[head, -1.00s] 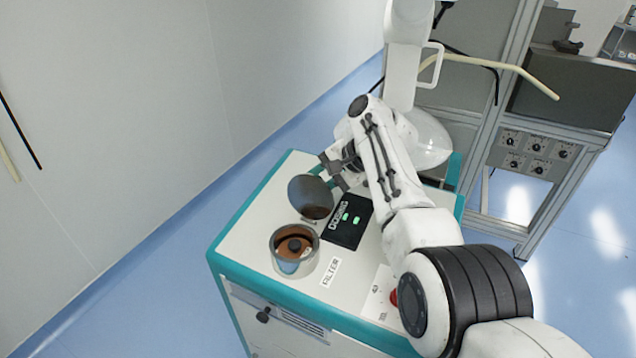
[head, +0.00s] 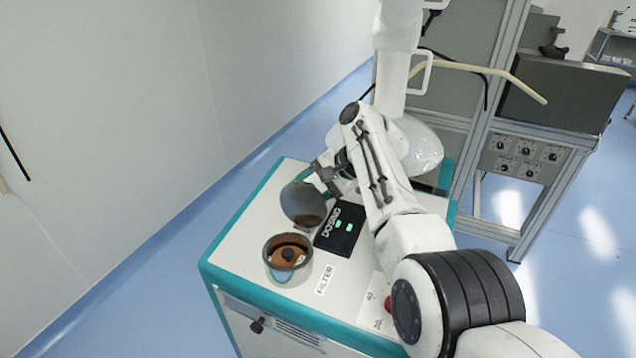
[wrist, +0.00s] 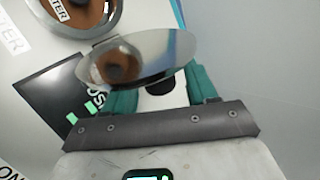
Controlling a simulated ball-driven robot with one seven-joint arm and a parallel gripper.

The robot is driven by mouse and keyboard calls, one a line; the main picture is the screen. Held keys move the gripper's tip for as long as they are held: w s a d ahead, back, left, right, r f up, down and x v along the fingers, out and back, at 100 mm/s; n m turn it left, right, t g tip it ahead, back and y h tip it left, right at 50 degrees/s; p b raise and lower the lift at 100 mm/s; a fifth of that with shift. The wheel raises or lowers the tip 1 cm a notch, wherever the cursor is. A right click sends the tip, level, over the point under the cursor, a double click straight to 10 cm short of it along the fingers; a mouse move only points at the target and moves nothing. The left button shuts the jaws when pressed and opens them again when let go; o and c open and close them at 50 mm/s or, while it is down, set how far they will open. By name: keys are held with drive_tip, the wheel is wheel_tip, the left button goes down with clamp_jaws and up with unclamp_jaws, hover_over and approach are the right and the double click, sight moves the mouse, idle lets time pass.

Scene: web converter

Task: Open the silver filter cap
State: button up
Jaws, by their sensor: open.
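The silver filter cap (head: 300,198) is a round, mirror-like disc. It stands raised and steeply tilted at the far side of the filter cup (head: 287,258), whose top is uncovered and shows an orange-brown inside with a dark knob. My gripper (head: 325,178) is open just behind the cap, on its far side. In the wrist view the cap (wrist: 172,58) shows as a shiny oval in front of my teal fingertips (wrist: 160,88), overlapping them. It reflects the brown cup inside. Whether the fingers touch the cap cannot be told.
A black dosing panel (head: 338,236) with green lights lies right of the cup on the white, teal-edged machine top (head: 235,245). A red button (head: 388,303) is near its front right. A clear rounded vessel (head: 424,150) stands behind my arm. A wall is at left.

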drive_tip(key=v, duration=1)
drive_tip(key=shift+d+r, duration=0.2)
drive_tip(key=shift+d, duration=0.05)
